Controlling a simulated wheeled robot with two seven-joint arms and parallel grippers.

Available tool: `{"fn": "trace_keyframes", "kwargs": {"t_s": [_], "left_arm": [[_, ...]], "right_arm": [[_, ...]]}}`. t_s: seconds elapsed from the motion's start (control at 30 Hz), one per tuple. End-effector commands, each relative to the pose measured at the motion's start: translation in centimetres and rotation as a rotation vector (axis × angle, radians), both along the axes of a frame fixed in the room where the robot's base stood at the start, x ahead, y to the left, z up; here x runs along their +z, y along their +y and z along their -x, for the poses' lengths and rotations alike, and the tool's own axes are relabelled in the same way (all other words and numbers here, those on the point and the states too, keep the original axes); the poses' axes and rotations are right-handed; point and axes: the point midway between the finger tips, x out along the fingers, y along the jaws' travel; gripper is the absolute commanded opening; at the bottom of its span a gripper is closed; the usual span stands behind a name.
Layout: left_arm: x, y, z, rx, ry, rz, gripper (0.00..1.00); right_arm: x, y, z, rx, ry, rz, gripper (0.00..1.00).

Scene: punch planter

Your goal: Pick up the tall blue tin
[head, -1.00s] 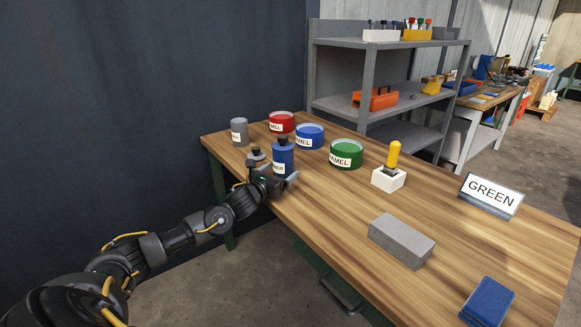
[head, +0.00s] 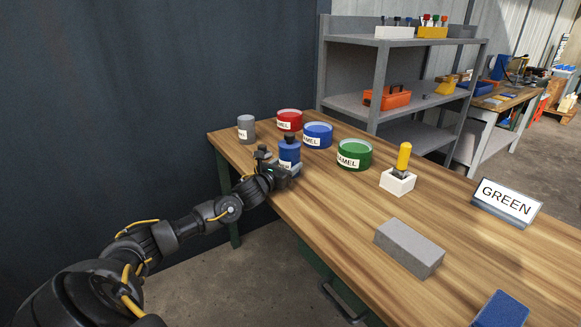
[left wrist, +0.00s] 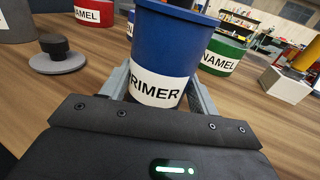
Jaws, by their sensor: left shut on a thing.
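My right gripper is not in view.
On the wooden table (head: 330,205) stand a grey tin (head: 246,130), a red tin (head: 289,121), a wide blue tin (head: 317,136) and a green tin (head: 354,155). A grey disc with a black knob (left wrist: 60,55) lies close left of my gripper. A grey block (head: 409,248) lies nearer.

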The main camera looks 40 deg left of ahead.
Motion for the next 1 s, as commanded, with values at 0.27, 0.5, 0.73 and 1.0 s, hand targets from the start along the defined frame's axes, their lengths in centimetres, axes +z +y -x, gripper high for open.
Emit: {"fn": "trace_keyframes", "kwargs": {"t_s": [0.27,0.5,0.73,1.0], "left_arm": [[0.2,-0.2,-0.1,-0.003,-0.005,0.000,0.26],[1.0,-0.1,-0.2,-0.002,-0.007,-0.001,0.26],[4.2,0.1,0.4,-0.002,-0.007,-0.005,0.26],[9.8,1.8,6.3,-0.003,0.004,-0.014,0.26]], "right_arm": [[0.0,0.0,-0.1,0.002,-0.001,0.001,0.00],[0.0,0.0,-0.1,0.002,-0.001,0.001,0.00],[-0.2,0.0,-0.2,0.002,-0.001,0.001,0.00],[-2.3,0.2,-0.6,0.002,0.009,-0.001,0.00]]}}
